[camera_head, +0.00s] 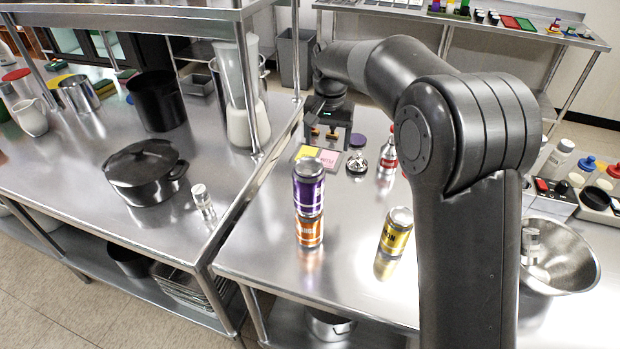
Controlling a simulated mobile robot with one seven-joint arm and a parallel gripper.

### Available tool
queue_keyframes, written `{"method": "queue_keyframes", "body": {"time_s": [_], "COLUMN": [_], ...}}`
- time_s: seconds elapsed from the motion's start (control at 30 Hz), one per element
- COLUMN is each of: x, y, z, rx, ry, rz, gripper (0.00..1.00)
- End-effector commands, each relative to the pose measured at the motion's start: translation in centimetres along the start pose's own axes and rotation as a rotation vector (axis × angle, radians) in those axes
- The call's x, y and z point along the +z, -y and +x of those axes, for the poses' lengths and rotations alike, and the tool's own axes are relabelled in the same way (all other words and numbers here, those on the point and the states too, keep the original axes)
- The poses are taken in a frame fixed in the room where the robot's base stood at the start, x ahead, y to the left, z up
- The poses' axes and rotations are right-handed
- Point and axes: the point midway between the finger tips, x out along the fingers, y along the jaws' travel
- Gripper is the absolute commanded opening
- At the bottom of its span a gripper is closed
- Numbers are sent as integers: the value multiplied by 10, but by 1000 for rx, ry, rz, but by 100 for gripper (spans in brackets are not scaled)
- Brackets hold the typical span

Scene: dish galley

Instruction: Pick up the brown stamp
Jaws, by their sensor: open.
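My gripper (327,136) points down over the back of the right-hand steel counter, its two dark fingers spread apart. Small orange-brown patches show between and beside the fingers; I cannot tell whether they are part of a stamp or of the gripper. No brown stamp can be made out with certainty. A yellow and pink pad (327,160) lies on the counter just in front of the gripper. A small dark round item (357,162) and a purple-topped item (357,141) stand right of the gripper. My arm hides part of the counter.
A purple can (308,187) stands on an orange can (309,230), with a yellow can (396,230) to their right. A red bottle (388,153) stands behind. A steel bowl (565,255) is at right, a black pot (146,172) at left. Shelf posts rise left of the gripper.

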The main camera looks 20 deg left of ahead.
Motion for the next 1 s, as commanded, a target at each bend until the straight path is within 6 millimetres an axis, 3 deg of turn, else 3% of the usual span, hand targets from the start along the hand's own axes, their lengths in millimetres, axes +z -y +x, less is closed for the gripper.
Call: {"method": "queue_keyframes", "body": {"time_s": [0.1,0.3,0.6,0.83,1.0], "x": [-8,-12,-9,-8,-7], "y": [30,51,51,50,46], "z": [26,47,90,108,134], "rx": [11,19,21,20,21], "ry": [29,48,51,50,51], "rz": [-8,-10,-10,-10,-10], "gripper": [76,76,76,76,76]}}
